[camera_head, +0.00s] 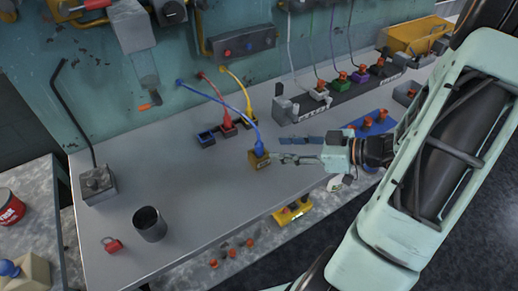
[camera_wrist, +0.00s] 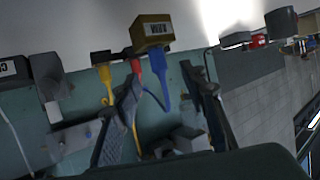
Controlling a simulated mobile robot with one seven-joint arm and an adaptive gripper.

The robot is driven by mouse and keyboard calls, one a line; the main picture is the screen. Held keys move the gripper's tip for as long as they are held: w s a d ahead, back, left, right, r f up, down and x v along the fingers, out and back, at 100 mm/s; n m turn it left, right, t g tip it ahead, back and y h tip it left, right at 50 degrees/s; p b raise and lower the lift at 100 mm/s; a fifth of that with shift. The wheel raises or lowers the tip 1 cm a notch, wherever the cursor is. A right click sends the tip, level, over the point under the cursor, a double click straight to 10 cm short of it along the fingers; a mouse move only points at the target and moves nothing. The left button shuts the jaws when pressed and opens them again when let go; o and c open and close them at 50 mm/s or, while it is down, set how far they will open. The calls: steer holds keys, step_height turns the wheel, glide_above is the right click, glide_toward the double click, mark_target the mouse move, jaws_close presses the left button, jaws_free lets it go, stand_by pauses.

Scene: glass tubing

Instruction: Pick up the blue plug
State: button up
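The blue plug (camera_head: 258,148) stands at the near end of a blue cable, in the top of a small brass-coloured block (camera_head: 259,163) on the grey bench. My gripper (camera_head: 287,159) is just right of the block and plug in the head view. In the wrist view, which looks turned over, the blue plug (camera_wrist: 160,68) shows below the labelled block (camera_wrist: 152,33), between and beyond my finger tips (camera_wrist: 162,76). The fingers are spread apart, and I see no clear contact with the plug. Whether the plug is fully seated is hidden.
A red plug (camera_head: 227,121) and a yellow plug (camera_head: 249,112) on cables stand behind the blue one, beside a small blue-topped block (camera_head: 205,138).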

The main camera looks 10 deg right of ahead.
mark_target(259, 147)
steer(key=x, duration=0.8)
steer(key=shift+w, duration=0.15)
jaws_close()
